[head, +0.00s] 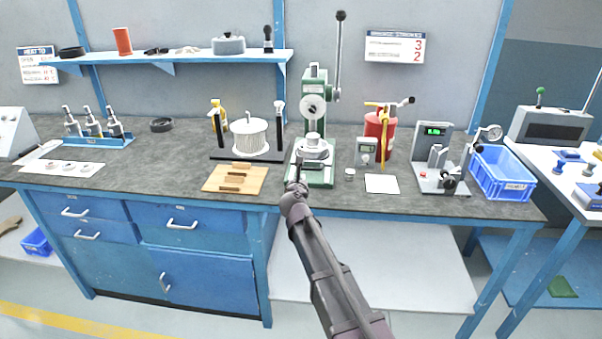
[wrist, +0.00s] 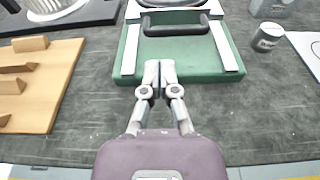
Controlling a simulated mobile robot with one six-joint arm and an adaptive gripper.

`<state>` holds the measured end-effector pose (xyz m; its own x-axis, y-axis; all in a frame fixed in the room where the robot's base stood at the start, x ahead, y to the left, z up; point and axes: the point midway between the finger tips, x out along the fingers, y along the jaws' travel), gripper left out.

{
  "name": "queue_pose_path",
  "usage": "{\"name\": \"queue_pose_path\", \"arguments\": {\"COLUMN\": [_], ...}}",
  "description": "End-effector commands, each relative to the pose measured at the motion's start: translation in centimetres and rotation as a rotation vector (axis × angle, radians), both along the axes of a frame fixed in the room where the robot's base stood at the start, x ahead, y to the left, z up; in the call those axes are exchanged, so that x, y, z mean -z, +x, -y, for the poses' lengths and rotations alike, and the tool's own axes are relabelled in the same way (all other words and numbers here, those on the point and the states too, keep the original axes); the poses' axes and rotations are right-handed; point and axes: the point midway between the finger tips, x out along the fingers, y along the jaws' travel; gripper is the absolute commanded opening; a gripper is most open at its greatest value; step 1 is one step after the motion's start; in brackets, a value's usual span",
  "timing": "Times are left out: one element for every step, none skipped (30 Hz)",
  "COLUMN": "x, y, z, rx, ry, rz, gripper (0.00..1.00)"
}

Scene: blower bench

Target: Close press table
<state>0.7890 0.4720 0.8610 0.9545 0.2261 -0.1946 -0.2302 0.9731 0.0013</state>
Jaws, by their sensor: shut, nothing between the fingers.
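The green press (head: 315,90) stands on the bench with its lever raised. Its table (head: 315,155) carries a round silver piece under the press column. In the wrist view the green press base (wrist: 180,60) has two pale rails, and a dark handle (wrist: 175,31) on the table's front lies between them. My gripper (wrist: 157,72) is shut and empty, its fingertips over the front part of the base, a little short of the handle. In the head view my gripper (head: 297,180) is at the left front of the press and hides part of the base.
A wooden block board (head: 235,179) and a wire spool (head: 250,136) are left of the press. A small metal cup (head: 350,174), a white sheet (head: 382,184) and a red canister (head: 378,128) are to the right. The bench front edge is close below my gripper.

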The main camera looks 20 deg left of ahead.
Motion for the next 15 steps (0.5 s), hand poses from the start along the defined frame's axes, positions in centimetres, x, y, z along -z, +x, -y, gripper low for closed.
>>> {"name": "queue_pose_path", "arguments": {"x": [-0.4,-0.5,-0.6,-0.7,-0.8,-0.9,-1.0,-1.0,-1.1,-1.2,-1.2,-1.3,-1.3,-1.4,-1.4], "y": [-1.3,-1.8,-2.5,-3.0,-3.5,-4.0,-4.4,-4.8,-5.2,-5.6,-5.8,-6.2,-6.4,-6.5,-6.7], "z": [0.4,0.5,0.7,0.8,0.9,1.0,1.1,1.2,1.4,1.4,1.5,1.5,1.6,1.6,1.6], "rx": [-0.001,-0.001,-0.001,-0.001,-0.001,-0.001,-0.001,-0.001,-0.001,-0.001,-0.001,0.0,0.0,0.0,0.0], "ry": [-0.001,-0.001,-0.001,-0.001,-0.001,-0.001,-0.001,0.0,0.0,0.0,0.0,0.0,0.0,0.0,0.0], "rz": [0.0,0.0,0.0,0.0,0.0,0.0,0.0,0.0,0.0,0.0,0.0,0.0,0.0,0.0,0.0], "gripper": [0.0,0.0,0.0,0.0,0.0,0.0,0.0,0.0,0.0,0.0,0.0,0.0,0.0,0.0,0.0]}}
